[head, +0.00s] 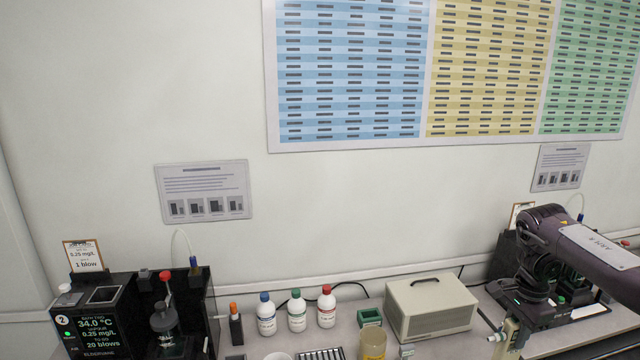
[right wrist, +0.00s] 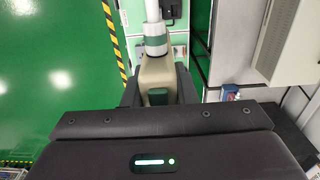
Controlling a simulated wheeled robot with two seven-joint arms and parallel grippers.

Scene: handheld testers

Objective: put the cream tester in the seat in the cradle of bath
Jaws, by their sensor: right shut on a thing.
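My right gripper (head: 512,318) reaches in from the right and is shut on the cream tester (head: 505,342), held near the bottom edge of the head view. In the right wrist view the tester's cream body (right wrist: 155,72) sits between the two dark fingers of the gripper (right wrist: 157,88). A white tube with a dark green collar extends from its far end. A black bath unit (head: 93,312) with a lit display reading 34.0 °C stands at the far left, well apart from the tester. I cannot make out its seat clearly. My left gripper is not in view.
Three capped bottles (head: 297,315), an orange-topped holder (head: 236,325), a green block (head: 370,317) and a beige box (head: 432,306) stand between. Another black unit stands behind my right arm, partly hidden.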

